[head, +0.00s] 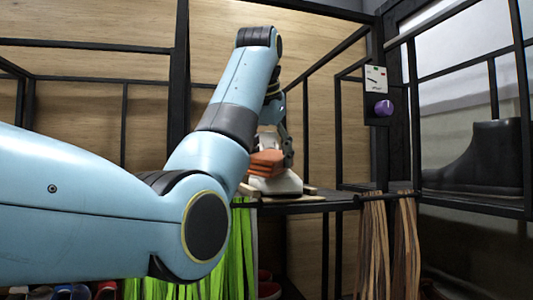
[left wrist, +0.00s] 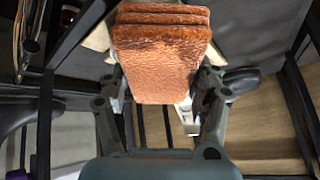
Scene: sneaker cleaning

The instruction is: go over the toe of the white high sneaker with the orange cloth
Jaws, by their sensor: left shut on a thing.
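The orange cloth (head: 265,163) is a thick folded pad in the head view. In the left wrist view the cloth (left wrist: 160,55) fills the upper middle. My left gripper (head: 284,146) is shut on the cloth, with a finger on each side of it in the left wrist view (left wrist: 162,95). The white sneaker (head: 277,184) is on a shelf just below the cloth. My right gripper is in neither view.
The sneaker's dark shelf (head: 315,206) has a light board on it. Black frame posts (head: 310,130) stand around it. Green strips (head: 238,250) and brown laces (head: 373,245) hang below. A dark boot (head: 490,160) stands at the right.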

